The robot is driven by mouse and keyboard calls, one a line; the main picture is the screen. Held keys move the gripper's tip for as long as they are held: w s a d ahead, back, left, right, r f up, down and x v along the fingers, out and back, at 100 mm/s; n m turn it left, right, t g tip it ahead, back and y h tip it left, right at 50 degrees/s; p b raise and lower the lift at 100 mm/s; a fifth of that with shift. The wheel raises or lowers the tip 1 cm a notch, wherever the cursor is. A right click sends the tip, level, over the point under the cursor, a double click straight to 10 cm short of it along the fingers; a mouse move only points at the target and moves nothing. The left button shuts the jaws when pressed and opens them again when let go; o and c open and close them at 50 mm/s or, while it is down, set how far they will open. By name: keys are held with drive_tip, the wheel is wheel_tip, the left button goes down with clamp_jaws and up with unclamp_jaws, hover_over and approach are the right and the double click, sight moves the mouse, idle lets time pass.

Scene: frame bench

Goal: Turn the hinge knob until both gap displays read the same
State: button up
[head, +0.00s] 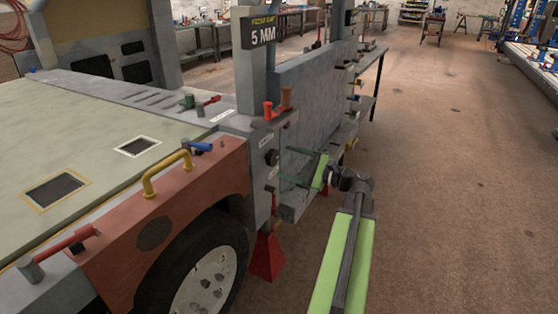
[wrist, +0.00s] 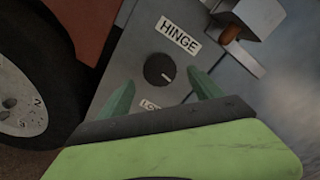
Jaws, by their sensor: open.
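The round black hinge knob (head: 271,157) is on the grey pillar behind the wheel. In the wrist view the knob (wrist: 158,70) sits below a white HINGE label (wrist: 179,36), with a pale mark pointing to lower right. My gripper (head: 284,163) is open in front of the pillar. Its green fingers stand to either side of the knob in the wrist view (wrist: 161,80); I cannot tell whether they touch it. One gap display (head: 263,33) reads 5 MM; its small yellow heading is hard to read. I cannot make out a second display.
A red fender (head: 180,200) with a yellow handle (head: 167,172) and a tyre (head: 215,268) are to the left. A red stand (head: 267,258) is below the pillar. Orange-red fittings (head: 286,98) stick up above the knob. The floor at right (head: 460,200) is clear.

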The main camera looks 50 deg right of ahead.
drive_tip(key=v, duration=1.2)
drive_tip(key=shift+s, duration=0.3)
drive_tip(key=shift+d+f, duration=0.1)
